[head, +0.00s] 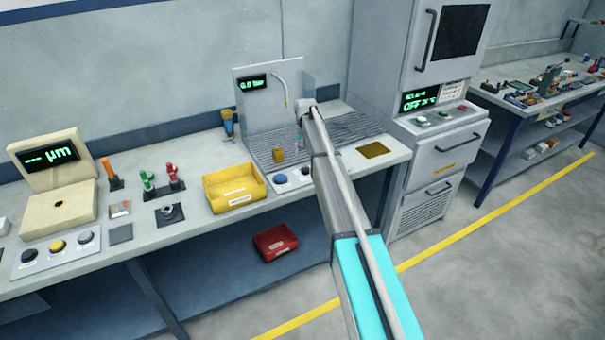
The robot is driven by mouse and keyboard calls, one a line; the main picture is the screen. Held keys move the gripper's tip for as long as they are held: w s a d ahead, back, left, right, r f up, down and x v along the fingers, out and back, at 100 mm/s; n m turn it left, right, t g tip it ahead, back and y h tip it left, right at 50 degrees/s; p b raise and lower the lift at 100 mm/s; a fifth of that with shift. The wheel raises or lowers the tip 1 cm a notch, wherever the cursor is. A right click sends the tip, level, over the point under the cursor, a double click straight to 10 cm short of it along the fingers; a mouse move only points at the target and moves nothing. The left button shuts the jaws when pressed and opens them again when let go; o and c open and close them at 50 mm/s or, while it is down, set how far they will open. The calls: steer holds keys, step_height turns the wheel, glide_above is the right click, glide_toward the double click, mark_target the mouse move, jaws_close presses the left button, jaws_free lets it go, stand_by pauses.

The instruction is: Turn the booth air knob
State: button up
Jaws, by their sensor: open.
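The spray booth (262,93) stands on the bench in the middle of the head view, with a grey back panel and a green display reading about 0.0 bar. At its front edge is a small control panel (294,187) with a blue button (281,179). A small round part beside the button, close to my arm, may be the air knob (306,171); its setting is too small to read. My arm reaches from the lower right up across the booth's right front and covers part of the panel and grate. My gripper cannot be made out; the arm seems to hide it.
A yellow bin (234,188) stands left of the booth panel, and a small yellow-brown jar (278,155) is on the grate. A cream gauge (58,185) is at the far left. A red bin (275,242) is below. A tall grey cabinet (428,130) stands right.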

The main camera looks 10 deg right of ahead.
mark_target(306, 168)
steer(key=shift+f+b, duration=3.85)
steer(key=shift+f, duration=0.3)
steer(key=c, duration=1.1)
steer(key=shift+a, duration=0.2)
steer(key=shift+c, duration=0.2)
steer(key=shift+d, duration=0.1)
steer(key=shift+w+d+n, duration=0.1)
steer(key=shift+d+n, duration=0.05)
steer(key=shift+n, duration=0.15)
